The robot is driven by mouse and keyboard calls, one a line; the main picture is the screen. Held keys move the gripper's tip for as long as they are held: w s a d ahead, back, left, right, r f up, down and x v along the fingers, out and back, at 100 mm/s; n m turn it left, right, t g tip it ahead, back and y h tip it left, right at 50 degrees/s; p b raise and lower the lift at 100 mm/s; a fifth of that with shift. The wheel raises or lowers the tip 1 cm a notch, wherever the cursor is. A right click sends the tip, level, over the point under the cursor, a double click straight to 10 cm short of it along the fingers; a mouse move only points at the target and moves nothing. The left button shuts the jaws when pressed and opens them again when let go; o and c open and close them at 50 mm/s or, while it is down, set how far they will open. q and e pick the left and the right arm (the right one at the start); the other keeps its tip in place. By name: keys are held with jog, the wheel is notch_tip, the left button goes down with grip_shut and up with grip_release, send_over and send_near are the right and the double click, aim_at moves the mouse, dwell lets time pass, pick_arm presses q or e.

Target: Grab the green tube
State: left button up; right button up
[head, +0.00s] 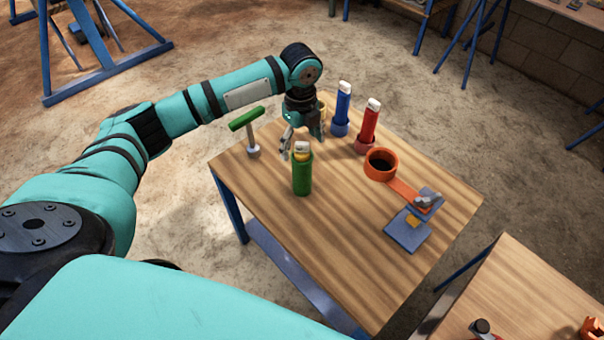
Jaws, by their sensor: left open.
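The green tube (302,176) stands upright near the left part of the wooden table, with a white and yellow top. My left gripper (302,148) points down just behind and above the tube's top. Its fingers are apart, one to the left of the tube's top and one to the right. The tube's top partly covers the space between the fingers, so I cannot tell whether they touch it. My right gripper is not in view.
A green-handled T-shaped tool (247,121) stands left of the tube. A blue tube (342,108) and a red tube (368,125) stand behind it to the right. An orange cup holder (381,164) on a blue stand (408,231) is at right. The table's (330,254) front is clear.

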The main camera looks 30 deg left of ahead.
aim_at(302, 155)
pick_arm(q)
jog(key=shift+w+f, duration=0.2)
jog(key=shift+f, duration=1.35)
jog(key=shift+w+f, duration=0.15)
jog(key=shift+f, duration=1.4)
jog(key=shift+c, duration=0.3)
jog(key=c, duration=1.6)
jog(key=shift+w+r, duration=0.1)
grip_shut()
jog(key=shift+r, duration=0.15)
